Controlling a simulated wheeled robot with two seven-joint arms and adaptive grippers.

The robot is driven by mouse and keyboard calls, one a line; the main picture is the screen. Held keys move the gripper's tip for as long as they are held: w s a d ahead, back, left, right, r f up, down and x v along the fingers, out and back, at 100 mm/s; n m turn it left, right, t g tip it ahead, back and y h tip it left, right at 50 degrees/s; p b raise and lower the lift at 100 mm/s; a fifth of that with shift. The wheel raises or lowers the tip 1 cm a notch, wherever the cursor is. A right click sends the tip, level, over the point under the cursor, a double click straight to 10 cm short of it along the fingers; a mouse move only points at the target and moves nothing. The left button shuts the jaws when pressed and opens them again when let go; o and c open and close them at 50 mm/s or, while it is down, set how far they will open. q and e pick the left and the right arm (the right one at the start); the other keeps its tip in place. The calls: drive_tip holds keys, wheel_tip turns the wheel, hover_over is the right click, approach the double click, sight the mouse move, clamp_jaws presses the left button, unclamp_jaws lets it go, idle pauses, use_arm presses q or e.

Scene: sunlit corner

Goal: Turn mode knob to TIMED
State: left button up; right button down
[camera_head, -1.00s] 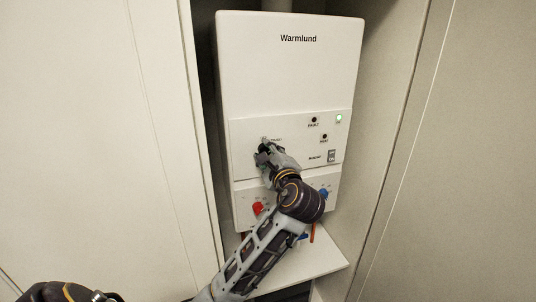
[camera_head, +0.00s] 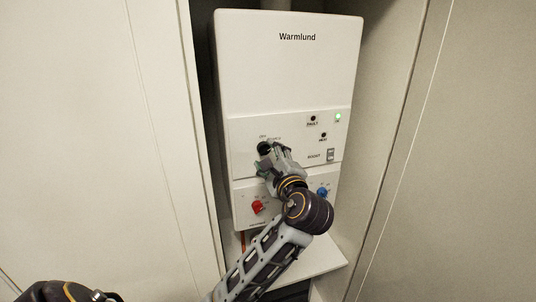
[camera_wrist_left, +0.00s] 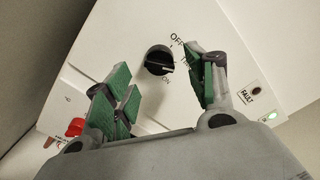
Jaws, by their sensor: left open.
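The black mode knob (camera_head: 264,148) is on the left of the white heater's control panel. It shows clearly in the left wrist view (camera_wrist_left: 159,60), with a white pointer line lying roughly toward the partly hidden label between OFF and ON. A finger covers part of that label. My left gripper (camera_head: 268,165) is open in front of the panel, just below the knob in the head view. In the left wrist view its green-padded fingers (camera_wrist_left: 158,78) stand apart on either side of the knob, with nothing between them. My right gripper is not in view.
The heater (camera_head: 288,70) hangs in a recess between pale panels. A red knob (camera_head: 258,207) and a blue knob (camera_head: 323,193) sit below. The BOOST switch (camera_head: 330,155) and a lit green lamp (camera_head: 338,117) are at right. A white shelf (camera_head: 325,262) lies beneath.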

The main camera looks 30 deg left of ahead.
use_arm(q)
drive_tip(key=v, duration=0.8)
drive_tip(key=shift+s+d, duration=0.2)
idle(0.3)
